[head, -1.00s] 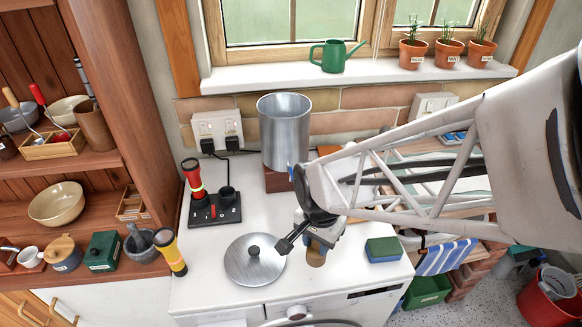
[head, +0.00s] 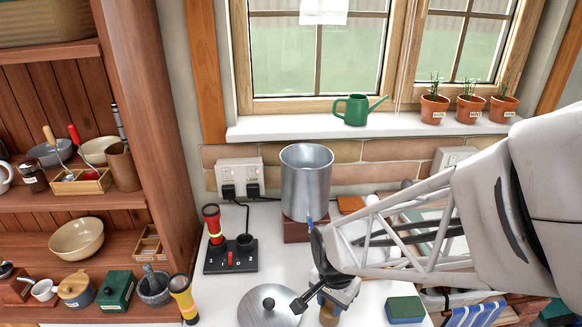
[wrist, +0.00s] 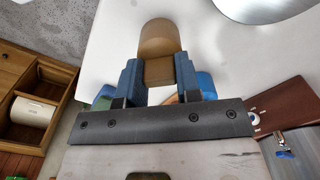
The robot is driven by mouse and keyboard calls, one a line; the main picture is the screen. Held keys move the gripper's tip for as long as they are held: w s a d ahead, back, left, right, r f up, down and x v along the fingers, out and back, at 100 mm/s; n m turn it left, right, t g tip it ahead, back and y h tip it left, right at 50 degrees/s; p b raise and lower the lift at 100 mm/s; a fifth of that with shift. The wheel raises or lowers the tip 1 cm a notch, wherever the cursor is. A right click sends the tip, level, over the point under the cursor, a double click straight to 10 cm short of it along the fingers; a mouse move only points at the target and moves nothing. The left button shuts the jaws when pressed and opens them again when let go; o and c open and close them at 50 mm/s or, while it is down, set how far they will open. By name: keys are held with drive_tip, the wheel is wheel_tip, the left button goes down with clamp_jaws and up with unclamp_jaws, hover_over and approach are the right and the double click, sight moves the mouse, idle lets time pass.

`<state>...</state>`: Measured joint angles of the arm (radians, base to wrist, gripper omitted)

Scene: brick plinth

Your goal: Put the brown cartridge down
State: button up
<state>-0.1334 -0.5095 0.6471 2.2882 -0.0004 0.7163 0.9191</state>
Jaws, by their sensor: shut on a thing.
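The brown cartridge (wrist: 159,38), a short tan-brown cylinder, is between the two blue fingers of my gripper (wrist: 159,72) in the wrist view. My gripper is shut on it. In the head view the cartridge (head: 328,315) shows only partly at the bottom edge, below my gripper (head: 337,297). It is over the white worktop (head: 365,312), between the lid and the sponge. I cannot tell whether its base touches the worktop.
A metal lid (head: 268,308) lies left of my gripper, and a green and blue sponge (head: 405,309) lies right. Behind stand a metal pot (head: 306,182) on a brick plinth (head: 297,230) and a black charger base (head: 231,256) with a red torch. A yellow torch (head: 184,297) stands left.

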drive_tip(key=shift+f, duration=0.2)
drive_tip(key=o, duration=0.9)
drive_tip(key=shift+o, duration=0.2)
drive_tip(key=shift+r, duration=0.1)
wheel_tip(320, 180, up, 12)
idle(0.3)
idle(0.6)
drive_tip(key=s+d+r+n+t, duration=0.2)
drive_tip(key=s+d+r+n, duration=0.3)
drive_tip(key=s+r+n, duration=0.2)
drive_tip(key=shift+s+d+r+n+t, duration=0.2)
drive_tip(key=shift+s+r+n+t, duration=0.15)
drive_tip(key=shift+r+n, duration=0.6)
